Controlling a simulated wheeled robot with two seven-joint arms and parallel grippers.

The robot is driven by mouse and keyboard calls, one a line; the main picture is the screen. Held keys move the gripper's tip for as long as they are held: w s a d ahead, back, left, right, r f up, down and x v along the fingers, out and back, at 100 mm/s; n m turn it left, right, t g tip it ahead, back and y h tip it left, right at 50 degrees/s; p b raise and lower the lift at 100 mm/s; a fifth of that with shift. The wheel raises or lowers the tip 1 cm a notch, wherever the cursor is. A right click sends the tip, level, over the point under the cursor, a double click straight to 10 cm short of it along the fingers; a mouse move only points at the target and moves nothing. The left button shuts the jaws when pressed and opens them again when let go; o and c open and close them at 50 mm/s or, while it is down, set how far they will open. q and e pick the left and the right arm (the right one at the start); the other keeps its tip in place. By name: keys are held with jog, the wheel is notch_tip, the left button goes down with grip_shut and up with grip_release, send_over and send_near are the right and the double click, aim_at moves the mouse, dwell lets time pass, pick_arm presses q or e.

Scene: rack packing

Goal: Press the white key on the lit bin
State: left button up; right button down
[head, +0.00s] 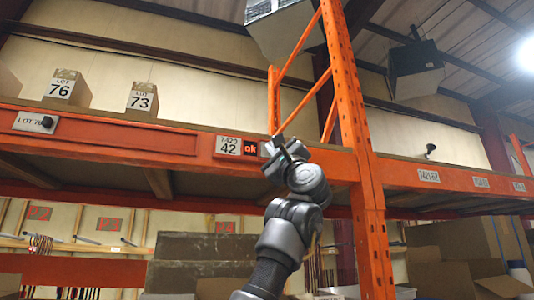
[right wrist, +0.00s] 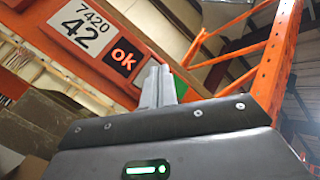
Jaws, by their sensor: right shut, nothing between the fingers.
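In the right wrist view the label (right wrist: 86,26) and the lit display (right wrist: 125,54) show large. My right gripper (head: 277,150) is shut and empty, its tips just right of the display in the picture. In the right wrist view its closed fingers (right wrist: 158,84) stand right of the display, with a green patch (right wrist: 183,88) behind them. I cannot make out a white key; the fingers hide part of this area. I cannot tell whether they touch anything.
An orange rack upright (head: 352,120) with diagonal braces stands right of my right gripper. Boxes labelled 76 (head: 66,88) and 73 (head: 142,99) stand on the shelf at left. Cardboard boxes (head: 455,262) fill the lower right.

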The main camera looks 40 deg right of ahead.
jog(key=shift+s+a, duration=0.1)
jog(key=shift+s, duration=0.05)
jog(key=s, duration=0.1)
jog(key=s+a+b, duration=0.1)
jog(key=s, duration=0.1)
jog(key=s+b, duration=0.1)
jog(key=shift+s+a, duration=0.25)
jog(key=shift+s, duration=0.1)
